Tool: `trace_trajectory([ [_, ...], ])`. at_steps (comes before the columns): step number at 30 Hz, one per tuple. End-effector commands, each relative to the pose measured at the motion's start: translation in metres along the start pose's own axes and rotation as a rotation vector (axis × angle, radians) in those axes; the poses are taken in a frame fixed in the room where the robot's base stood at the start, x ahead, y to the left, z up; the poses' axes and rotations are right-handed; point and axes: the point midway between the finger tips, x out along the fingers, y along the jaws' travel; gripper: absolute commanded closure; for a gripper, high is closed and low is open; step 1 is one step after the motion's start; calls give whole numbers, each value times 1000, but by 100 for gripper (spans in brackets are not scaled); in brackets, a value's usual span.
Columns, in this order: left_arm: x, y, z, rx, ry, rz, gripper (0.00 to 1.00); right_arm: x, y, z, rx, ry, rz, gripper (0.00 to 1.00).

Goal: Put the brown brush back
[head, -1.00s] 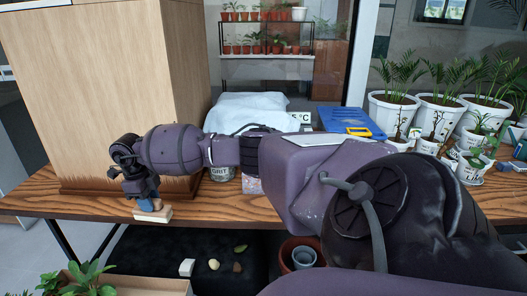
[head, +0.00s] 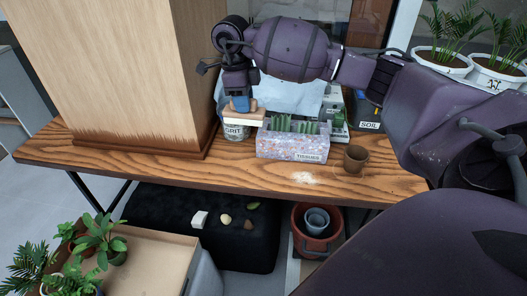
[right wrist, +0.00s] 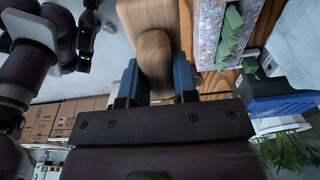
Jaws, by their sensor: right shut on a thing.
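My right gripper (head: 241,103) is shut on the brown brush (head: 243,119), whose pale wooden block shows below the fingers. It hangs above the wooden table, in front of the grit can and left of the tissue box. In the right wrist view the brush's brown wooden handle (right wrist: 152,52) sits between the blue fingertips of the right gripper (right wrist: 157,82). The bristles cannot be made out. My left gripper cannot be identified in any view; dark parts of my own body fill the left of the wrist view.
The wooden table (head: 225,178) carries a grit can (head: 236,133), a tissue box (head: 292,147), a brown cup (head: 355,160) and a pale spill (head: 304,178). A tall wooden box (head: 115,75) stands at left. Below are a dark bench (head: 160,210) and a red pot (head: 316,232).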

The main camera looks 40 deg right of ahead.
Motion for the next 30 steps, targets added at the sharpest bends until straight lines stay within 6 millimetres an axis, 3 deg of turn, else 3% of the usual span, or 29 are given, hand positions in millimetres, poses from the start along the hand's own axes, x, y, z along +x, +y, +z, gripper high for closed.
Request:
trace_trajectory([
  [5,1,0,7,-2,-12,1,57,16,1,-4,-21,3,0,95],
  [21,6,-1,15,10,-22,6,57,127,1,10,-20,2,1,95],
  [30,8,2,14,-1,-19,5,57,146,0,13,-20,-1,-3,95],
])
